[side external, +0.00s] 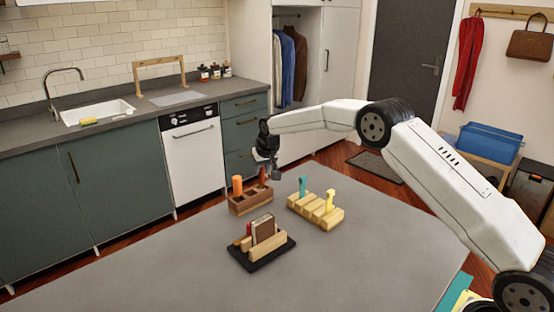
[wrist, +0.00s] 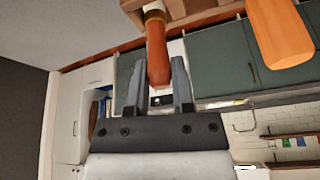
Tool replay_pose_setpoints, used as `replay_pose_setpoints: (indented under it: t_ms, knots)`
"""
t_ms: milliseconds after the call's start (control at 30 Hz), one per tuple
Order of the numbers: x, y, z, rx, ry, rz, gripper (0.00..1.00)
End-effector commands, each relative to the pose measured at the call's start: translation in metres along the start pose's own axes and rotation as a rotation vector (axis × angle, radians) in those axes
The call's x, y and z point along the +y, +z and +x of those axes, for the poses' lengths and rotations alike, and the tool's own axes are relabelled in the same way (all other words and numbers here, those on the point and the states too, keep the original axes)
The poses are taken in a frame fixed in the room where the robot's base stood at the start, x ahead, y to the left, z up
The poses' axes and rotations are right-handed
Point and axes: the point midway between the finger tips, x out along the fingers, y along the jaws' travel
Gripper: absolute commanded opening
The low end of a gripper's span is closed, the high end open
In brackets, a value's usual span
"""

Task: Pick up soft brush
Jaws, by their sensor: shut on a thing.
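The soft brush, by its look, is a red-brown handle (wrist: 157,55) with a brassy band in the wrist view. It also shows as a small brown stick (side external: 262,175) in the side view. It stands in the brown wooden holder block (side external: 250,203), and its bristle end is hidden. My gripper (wrist: 158,78) is shut on the free end of the handle, one finger on each side. In the side view my gripper (side external: 271,168) hangs over the right end of the block. A thicker orange handle (side external: 237,185) stands in the same block, apart from the fingers.
A yellow slotted rack (side external: 318,212) holding a teal piece and a yellow piece stands to the right. A dark-based holder (side external: 262,258) with a book-like block is in front. The grey table (side external: 180,275) is clear at the front left.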

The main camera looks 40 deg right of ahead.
Motion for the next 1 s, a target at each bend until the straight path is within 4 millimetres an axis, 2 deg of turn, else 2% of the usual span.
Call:
replay_pose_setpoints:
  t_ms: [267, 467, 800, 1000]
  knots:
    - [-0.001, -0.012, -0.027, 0.003, -0.001, 0.000, 0.00]
    - [0.001, -0.004, -0.046, 0.001, -0.001, 0.000, 0.00]
    - [0.006, 0.011, -0.098, 0.003, -0.001, 0.000, 0.00]
    - [0.010, 0.030, -0.119, 0.002, 0.000, 0.000, 0.00]
